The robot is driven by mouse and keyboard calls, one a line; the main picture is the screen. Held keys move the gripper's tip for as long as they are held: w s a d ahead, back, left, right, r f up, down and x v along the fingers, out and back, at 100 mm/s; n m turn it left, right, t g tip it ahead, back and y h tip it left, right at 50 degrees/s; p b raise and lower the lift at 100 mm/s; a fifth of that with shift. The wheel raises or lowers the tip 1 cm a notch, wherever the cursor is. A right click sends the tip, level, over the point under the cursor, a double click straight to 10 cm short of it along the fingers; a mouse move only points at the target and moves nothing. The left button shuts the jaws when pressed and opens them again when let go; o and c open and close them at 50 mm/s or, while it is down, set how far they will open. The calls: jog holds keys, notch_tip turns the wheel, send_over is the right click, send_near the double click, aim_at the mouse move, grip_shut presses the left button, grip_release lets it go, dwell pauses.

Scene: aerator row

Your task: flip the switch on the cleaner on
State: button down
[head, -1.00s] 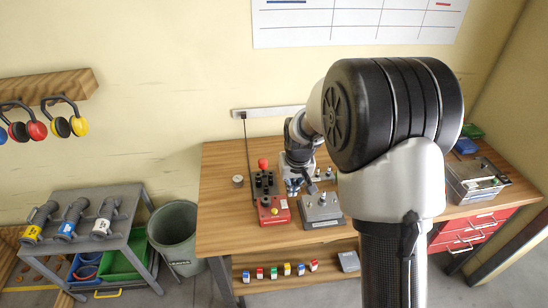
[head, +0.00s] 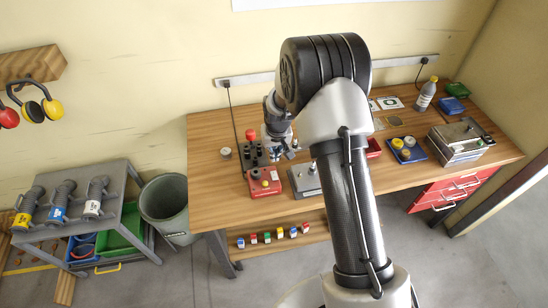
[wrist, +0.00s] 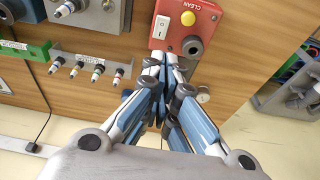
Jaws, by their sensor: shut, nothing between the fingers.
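The cleaner is a red box (wrist: 183,32) marked CLEAN in the wrist view, with a white rocker switch (wrist: 162,27), a yellow button and a dark round socket or knob on its face. I cannot tell which way the rocker is set. In the head view the cleaner (head: 264,182) sits on the front left of the wooden bench. My gripper (wrist: 165,62) is shut and empty, its fingertips close to the cleaner's edge near the switch; contact cannot be told. In the head view my gripper (head: 281,154) shows above the bench behind the cleaner, partly hidden by my arm.
A grey box (head: 306,181) with probes stands right of the cleaner. A dark control box (head: 255,152) with a red knob stands behind it. A blue tray (head: 406,150) and a bottle (head: 427,95) are farther right.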

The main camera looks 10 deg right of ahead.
send_near(273, 176)
jog(key=x, duration=0.2)
jog(key=w+x, duration=0.1)
jog(key=x, duration=0.2)
jog(key=shift+w+d+f, duration=0.1)
jog(key=shift+w, duration=0.05)
jog(key=shift+f, duration=0.55)
jog(key=shift+s+f+b, duration=0.35)
jog(key=shift+f+b, duration=0.3)
jog(key=shift+b, duration=0.6)
jog(key=shift+r+p, duration=0.3)
jog(key=shift+p, duration=0.05)
jog(key=shift+w, duration=0.1)
jog(key=shift+w+b, duration=0.6)
jog(key=shift+b, duration=0.2)
